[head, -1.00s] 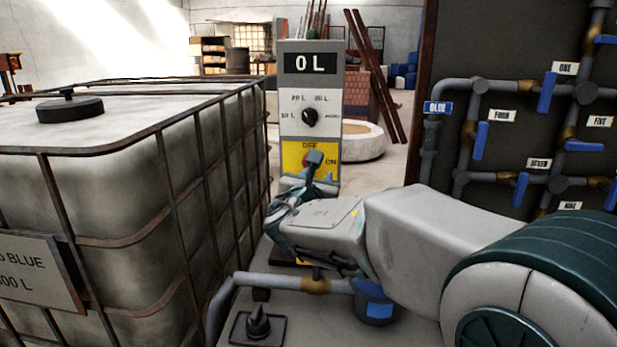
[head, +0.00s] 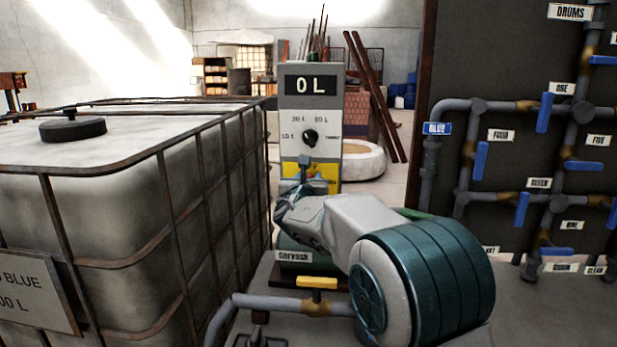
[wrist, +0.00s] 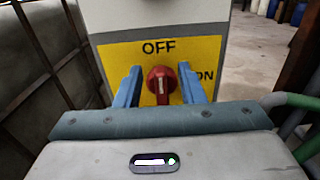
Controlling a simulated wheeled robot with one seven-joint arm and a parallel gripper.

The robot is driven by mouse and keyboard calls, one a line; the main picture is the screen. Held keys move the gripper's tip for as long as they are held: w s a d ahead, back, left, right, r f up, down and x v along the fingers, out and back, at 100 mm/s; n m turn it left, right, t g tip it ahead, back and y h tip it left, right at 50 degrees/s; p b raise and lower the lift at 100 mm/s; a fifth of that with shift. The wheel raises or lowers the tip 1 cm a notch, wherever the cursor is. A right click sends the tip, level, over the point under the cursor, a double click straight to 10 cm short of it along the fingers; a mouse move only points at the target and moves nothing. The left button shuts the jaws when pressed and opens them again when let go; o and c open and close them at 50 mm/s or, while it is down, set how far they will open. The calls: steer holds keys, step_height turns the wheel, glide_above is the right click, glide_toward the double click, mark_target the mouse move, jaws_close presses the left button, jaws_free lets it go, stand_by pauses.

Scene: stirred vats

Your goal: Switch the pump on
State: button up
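The pump's control post (head: 310,125) stands beyond the caged tank, with a display reading 0 L and a black dial (head: 310,137). Low on it is a yellow plate (wrist: 210,50) marked OFF at the top and ON at the right. The red rotary switch (wrist: 162,83) sits on this plate, its pale mark near upright, towards OFF. My gripper (wrist: 160,88) is open, its blue fingers on either side of the red switch; I cannot tell if they touch it. In the head view my gripper (head: 305,168) hides the switch.
A caged tank (head: 120,190) fills the left. A pipe board (head: 520,150) with blue valve handles stands at right. A pipe with a yellow-handled valve (head: 317,283) runs low in front. Green hoses (wrist: 290,101) show at right in the wrist view.

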steer(key=shift+w, duration=0.5)
jaws_close()
